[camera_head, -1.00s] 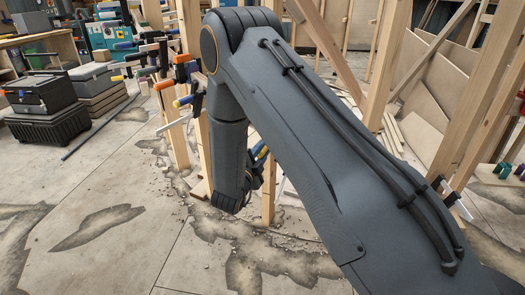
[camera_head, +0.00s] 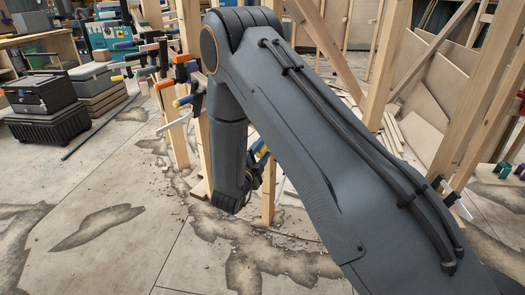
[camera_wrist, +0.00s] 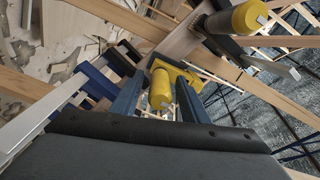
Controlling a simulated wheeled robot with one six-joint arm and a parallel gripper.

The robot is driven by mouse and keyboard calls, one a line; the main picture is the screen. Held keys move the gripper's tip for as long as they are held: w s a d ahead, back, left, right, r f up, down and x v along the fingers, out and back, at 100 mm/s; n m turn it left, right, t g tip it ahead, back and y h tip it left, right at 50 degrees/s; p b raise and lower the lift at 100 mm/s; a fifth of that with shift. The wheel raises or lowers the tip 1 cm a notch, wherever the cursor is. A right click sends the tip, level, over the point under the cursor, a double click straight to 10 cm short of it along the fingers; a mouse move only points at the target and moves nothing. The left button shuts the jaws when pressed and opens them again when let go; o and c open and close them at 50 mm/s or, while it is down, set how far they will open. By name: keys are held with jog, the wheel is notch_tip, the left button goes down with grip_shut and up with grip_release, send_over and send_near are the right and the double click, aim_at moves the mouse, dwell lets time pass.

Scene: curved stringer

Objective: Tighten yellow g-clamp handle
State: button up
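In the wrist view, my gripper (camera_wrist: 160,82) has its two dark blue-grey fingers apart. A yellow cylindrical clamp handle (camera_wrist: 160,92) shows between them, with a narrow gap visible on each side. I cannot tell how deep the handle sits between the fingers. A yellow clamp part (camera_wrist: 184,71) shows just beyond the fingertips. A second, larger yellow handle (camera_wrist: 238,20) is at the upper right, apart from my gripper. In the head view my arm hides most of the gripper and its clamp.
Wooden posts (camera_head: 202,150) stand close around my arm. Clamps with orange (camera_head: 185,68) and blue parts are fixed to posts on the left. A blue clamp (camera_wrist: 98,82) is left of my fingers in the wrist view. Black cases (camera_head: 45,125) stand on the open floor at left.

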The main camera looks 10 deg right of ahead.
jog(key=shift+v, duration=3.95)
jog(key=shift+w+p, duration=0.1)
jog(key=shift+p, duration=0.2)
jog(key=p, duration=0.2)
send_near(258, 156)
jog(key=shift+s+a, duration=0.2)
jog(key=shift+s, duration=0.1)
